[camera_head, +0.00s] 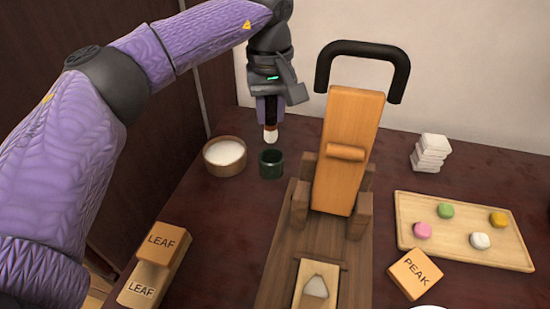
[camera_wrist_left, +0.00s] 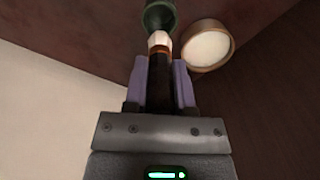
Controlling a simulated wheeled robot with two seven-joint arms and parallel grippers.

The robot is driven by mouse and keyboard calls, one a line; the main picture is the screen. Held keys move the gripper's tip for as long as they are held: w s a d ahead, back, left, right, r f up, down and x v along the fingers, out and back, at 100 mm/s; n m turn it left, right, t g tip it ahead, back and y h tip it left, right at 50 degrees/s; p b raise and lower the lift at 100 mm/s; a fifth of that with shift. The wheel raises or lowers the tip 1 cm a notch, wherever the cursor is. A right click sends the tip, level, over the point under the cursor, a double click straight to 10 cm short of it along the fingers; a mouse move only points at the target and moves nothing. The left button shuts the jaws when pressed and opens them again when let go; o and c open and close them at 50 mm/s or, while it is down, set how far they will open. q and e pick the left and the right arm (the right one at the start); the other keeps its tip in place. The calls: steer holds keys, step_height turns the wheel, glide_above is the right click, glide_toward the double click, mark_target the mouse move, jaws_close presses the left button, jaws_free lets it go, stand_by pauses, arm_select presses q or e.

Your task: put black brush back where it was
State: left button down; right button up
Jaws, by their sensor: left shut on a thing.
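My left gripper (camera_head: 270,101) is shut on the black brush (camera_head: 270,132), whose pale tip points down. In the left wrist view the brush (camera_wrist_left: 159,62) sits between the two fingers (camera_wrist_left: 160,82) of my gripper, with its dark handle and light tip showing. A small dark green cup (camera_head: 271,164) stands on the table just below the brush tip. It also shows in the left wrist view (camera_wrist_left: 158,14), just beyond the tip. The brush tip appears above the cup's rim, apart from it. My right gripper is not in view.
A round wooden bowl of white powder (camera_head: 225,157) stands left of the cup. A wooden press (camera_head: 348,150) with a black handle (camera_head: 362,48) stands to the right. LEAF blocks (camera_head: 160,243), a PEAK block (camera_head: 415,274), a sweets tray (camera_head: 465,246) and a white stack (camera_head: 430,153) lie around.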

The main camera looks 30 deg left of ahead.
mark_target(271, 141)
arm_select(q)
step_height(271, 141, down, 3)
steer(key=shift+f+b, duration=0.1)
steer(key=shift+b, duration=0.3)
step_height(271, 141, down, 5)
steer(key=shift+b, duration=1.25)
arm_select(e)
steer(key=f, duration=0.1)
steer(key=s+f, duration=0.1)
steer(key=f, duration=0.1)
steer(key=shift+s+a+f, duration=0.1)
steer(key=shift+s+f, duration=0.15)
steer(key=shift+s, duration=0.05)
arm_select(q)
steer(key=shift+c, duration=2.2)
jaws_free()
steer(key=shift+r, duration=0.25)
step_height(271, 141, up, 12)
steer(key=p, duration=0.6)
steer(key=shift+p, duration=0.3)
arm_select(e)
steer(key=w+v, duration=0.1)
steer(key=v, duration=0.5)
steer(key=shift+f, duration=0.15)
